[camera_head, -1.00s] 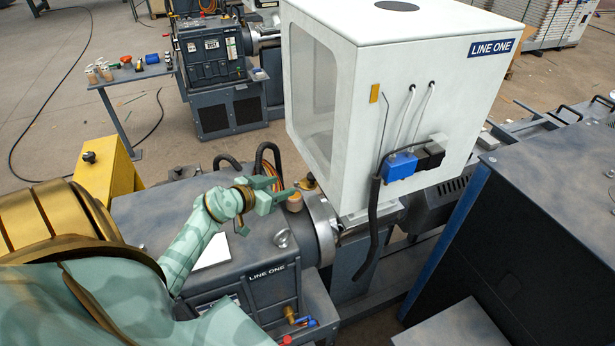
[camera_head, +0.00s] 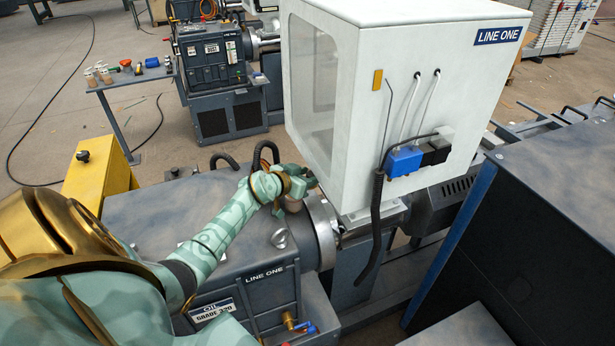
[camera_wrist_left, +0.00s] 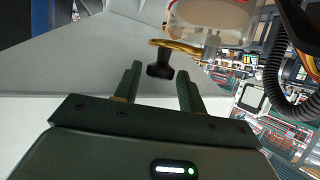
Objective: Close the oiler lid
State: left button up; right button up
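The oiler (camera_head: 293,205) stands on the grey gearbox, a small tan cup partly hidden by my left gripper (camera_head: 311,179). In the left wrist view its clear glass cup (camera_wrist_left: 215,14) shows at the top, cut off by the frame edge. Its brass lid (camera_wrist_left: 183,46), with a black knob (camera_wrist_left: 160,68), juts out to the side of the cup. My left gripper (camera_wrist_left: 159,76) is open, its two fingers apart on either side of the knob, near their tips. I cannot tell if a finger touches it. My right gripper is in no view.
The white LINE ONE enclosure (camera_head: 420,80) stands just right of my left gripper. The grey gearbox (camera_head: 160,215) lies under my left arm, with a metal cap (camera_head: 279,239) on top. A yellow box (camera_head: 98,170) stands at the left.

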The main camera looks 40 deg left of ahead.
pick_arm(q)
jog(key=c, duration=0.6)
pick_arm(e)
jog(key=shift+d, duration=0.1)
